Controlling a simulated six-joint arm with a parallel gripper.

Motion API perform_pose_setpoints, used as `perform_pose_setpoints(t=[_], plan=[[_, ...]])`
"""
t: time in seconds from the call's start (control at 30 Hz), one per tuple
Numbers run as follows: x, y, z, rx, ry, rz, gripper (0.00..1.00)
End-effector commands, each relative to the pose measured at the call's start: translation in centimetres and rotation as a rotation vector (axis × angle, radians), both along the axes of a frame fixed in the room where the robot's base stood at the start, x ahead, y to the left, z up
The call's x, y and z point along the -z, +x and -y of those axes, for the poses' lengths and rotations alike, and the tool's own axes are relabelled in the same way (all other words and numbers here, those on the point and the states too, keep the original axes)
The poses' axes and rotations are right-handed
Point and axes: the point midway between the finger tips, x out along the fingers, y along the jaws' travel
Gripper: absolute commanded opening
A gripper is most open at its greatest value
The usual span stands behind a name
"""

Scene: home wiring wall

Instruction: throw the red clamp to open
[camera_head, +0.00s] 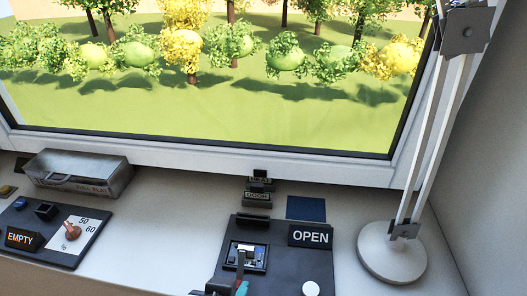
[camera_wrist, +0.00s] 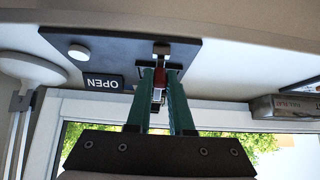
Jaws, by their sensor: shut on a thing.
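The clamp cannot be made out there. The OPEN sign (camera_head: 311,236) is on the panel's right side, and also shows upside down in the wrist view (camera_wrist: 103,82).
A lamp base (camera_head: 392,252) with tall rods stands right of the panel. A second panel with an EMPTY sign (camera_head: 22,238) and a dial (camera_head: 72,231) lies to the left. A metal box (camera_head: 78,176) sits behind it. A white knob (camera_head: 311,289) is on the panel.

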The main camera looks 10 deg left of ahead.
Motion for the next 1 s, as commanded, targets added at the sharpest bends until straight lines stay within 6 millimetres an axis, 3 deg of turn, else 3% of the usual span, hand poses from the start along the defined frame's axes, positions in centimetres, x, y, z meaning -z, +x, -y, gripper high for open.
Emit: perform_pose_setpoints(t=[0.3,0.8,0.83,1.0], plan=[[0.28,-0.47,-0.06,-0.001,0.001,0.099,0.0],[0.31,-0.51,-0.03,0.002,0.001,0.116,0.0],[0.31,-0.51,-0.03,0.002,0.001,0.116,0.22],[0.3,-0.5,-0.02,0.002,0.001,0.116,0.5]])
